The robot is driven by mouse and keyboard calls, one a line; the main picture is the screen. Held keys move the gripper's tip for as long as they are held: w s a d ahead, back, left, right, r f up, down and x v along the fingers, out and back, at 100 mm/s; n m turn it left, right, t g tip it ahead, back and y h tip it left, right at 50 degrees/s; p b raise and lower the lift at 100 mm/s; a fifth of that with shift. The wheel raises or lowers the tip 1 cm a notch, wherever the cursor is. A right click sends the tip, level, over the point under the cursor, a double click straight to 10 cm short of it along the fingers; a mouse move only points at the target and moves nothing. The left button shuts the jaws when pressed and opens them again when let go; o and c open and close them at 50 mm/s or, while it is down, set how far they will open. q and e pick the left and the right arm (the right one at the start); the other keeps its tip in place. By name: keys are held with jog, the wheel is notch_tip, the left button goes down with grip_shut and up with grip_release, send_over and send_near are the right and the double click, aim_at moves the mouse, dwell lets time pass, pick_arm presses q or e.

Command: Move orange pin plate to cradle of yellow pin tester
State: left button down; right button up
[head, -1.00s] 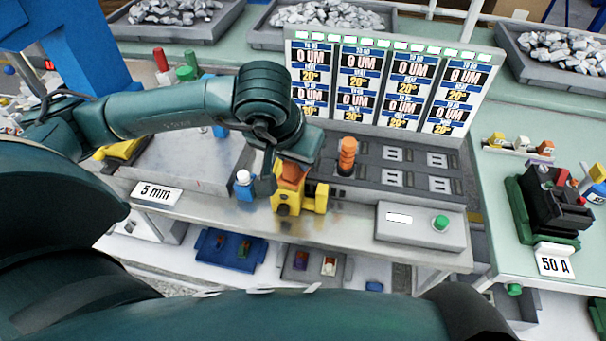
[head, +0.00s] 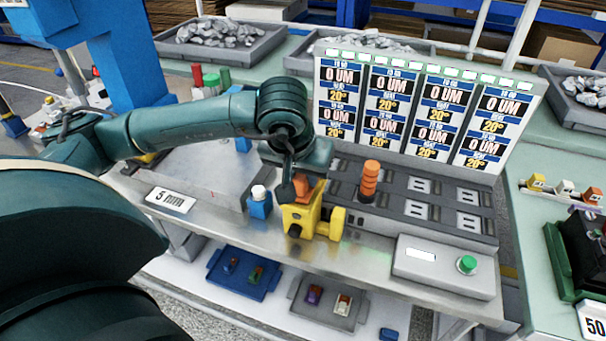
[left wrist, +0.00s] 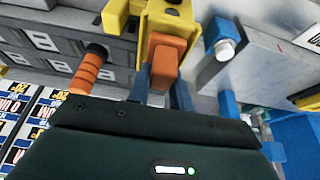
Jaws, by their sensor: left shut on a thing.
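The orange pin plate (head: 307,184) is at the top of the yellow pin tester (head: 299,219), which stands on the metal bench. My left gripper (head: 298,186) comes down from above and is shut on the orange plate. In the left wrist view, the orange plate (left wrist: 165,57) is between the two fingers (left wrist: 160,88), against the yellow tester (left wrist: 172,22). The cradle is largely hidden by the plate and fingers, so I cannot tell whether the plate is fully seated. My right gripper is not in view.
A blue white-capped bottle (head: 259,203) stands close left of the tester. An orange ringed post (head: 369,180) rises behind it on the right. A grey box with a green button (head: 445,264) is at the right front. A display panel (head: 425,105) stands behind.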

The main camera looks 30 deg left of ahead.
pick_arm(q)
jog(key=shift+f, duration=0.35)
jog(key=shift+f, duration=0.2)
jog(key=c, duration=1.6)
grip_release()
jog(key=o, duration=0.3)
jog(key=shift+o, duration=0.2)
jog(key=shift+r, duration=0.1)
